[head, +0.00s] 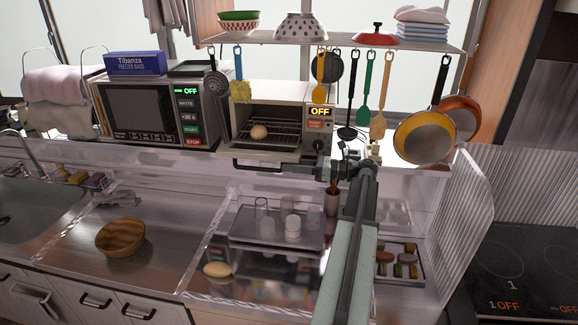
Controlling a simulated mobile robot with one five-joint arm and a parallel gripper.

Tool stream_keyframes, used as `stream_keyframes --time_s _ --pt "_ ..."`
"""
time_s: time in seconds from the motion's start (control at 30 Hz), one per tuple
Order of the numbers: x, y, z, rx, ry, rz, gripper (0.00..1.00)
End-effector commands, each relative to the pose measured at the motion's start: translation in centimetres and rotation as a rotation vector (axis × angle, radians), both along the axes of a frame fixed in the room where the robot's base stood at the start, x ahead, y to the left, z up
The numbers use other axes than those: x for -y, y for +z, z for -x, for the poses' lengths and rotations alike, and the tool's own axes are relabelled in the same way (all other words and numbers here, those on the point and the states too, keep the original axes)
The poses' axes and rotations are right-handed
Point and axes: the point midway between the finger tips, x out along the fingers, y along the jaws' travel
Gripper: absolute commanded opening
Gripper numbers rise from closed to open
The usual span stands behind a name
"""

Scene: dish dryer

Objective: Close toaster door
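The toaster (311,142) stands on the raised ledge behind the counter, with an "OFF" panel on its right side. Its door (262,165) is open, folded down in front with a dark handle along its lower edge. A pale round food item (258,131) sits on the rack inside. My arm reaches up from the bottom of the picture, and my gripper (322,155) is at the toaster's lower right corner, just right of the open door. I cannot tell whether it touches the door, and its fingers are too small and dark to read.
A microwave (140,109) stands left of the toaster. Utensils and pans (424,137) hang from the shelf (270,38) above and to the right. A tray with glasses (275,240) sits on the counter below the door. A wooden bowl (120,237) is at left.

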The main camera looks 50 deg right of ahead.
Motion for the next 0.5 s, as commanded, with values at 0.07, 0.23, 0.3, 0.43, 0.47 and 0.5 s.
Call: stream_keyframes --time_s 0.07,0.23,0.3,0.43,0.47,0.5 --pt "0.4 0.0 0.6 0.001 0.0 -0.001 0.36" --pt "1.2 0.0 1.8 0.0 -0.002 0.0 0.36" --pt "1.4 0.0 2.2 0.001 -0.001 0.0 0.36" --pt "2.0 0.0 3.1 0.0 -0.002 0.0 0.36" --pt "2.2 0.0 3.3 0.0 -0.002 0.0 0.36" --pt "2.3 0.0 3.6 0.0 -0.002 0.0 0.36"
